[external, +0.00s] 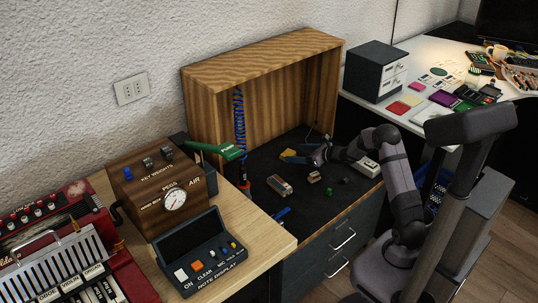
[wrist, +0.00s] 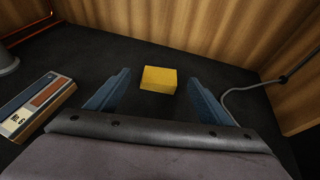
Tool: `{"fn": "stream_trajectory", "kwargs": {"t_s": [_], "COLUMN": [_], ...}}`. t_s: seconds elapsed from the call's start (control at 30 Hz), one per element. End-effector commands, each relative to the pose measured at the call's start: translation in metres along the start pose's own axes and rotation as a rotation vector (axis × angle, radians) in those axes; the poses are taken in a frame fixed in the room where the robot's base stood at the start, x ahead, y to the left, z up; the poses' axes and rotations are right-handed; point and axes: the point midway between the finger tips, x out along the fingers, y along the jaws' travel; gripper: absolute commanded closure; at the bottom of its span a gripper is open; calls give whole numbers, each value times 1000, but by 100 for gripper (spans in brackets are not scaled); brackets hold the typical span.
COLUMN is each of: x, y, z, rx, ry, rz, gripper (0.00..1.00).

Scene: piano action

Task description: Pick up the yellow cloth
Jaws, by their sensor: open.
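The yellow cloth (wrist: 160,79) shows as a small folded, block-like piece on the dark floor of the wooden cabinet. It lies between and a little beyond my gripper's two blue fingers (wrist: 158,88) in the wrist view, with dark floor visible between it and each finger. My gripper is open and empty, low over the cabinet floor.
A labelled box (wrist: 38,104) lies left of the fingers. A grey cable (wrist: 255,86) runs along the right wall. The open wooden cabinet (external: 210,115) encloses the area at the back. A blue coiled hose (external: 239,120) hangs at its left. Several small parts lie in front.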

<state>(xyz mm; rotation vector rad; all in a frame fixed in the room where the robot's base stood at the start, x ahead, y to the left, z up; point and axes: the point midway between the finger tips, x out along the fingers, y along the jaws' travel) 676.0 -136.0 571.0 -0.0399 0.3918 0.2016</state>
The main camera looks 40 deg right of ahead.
Motion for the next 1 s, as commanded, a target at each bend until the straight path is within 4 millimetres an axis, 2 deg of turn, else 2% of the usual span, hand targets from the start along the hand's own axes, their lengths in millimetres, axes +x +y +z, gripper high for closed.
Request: {"fn": "stream_trajectory", "kwargs": {"t_s": [0.27, 0.7, 1.0], "x": [9, 53, 56], "y": [0, -2, -2], "z": [-1, -3, -2], "rx": [-1, -1, 0], "ry": [0, 0, 0], "rz": [1, 1, 1], "gripper": [26, 26, 26]}}
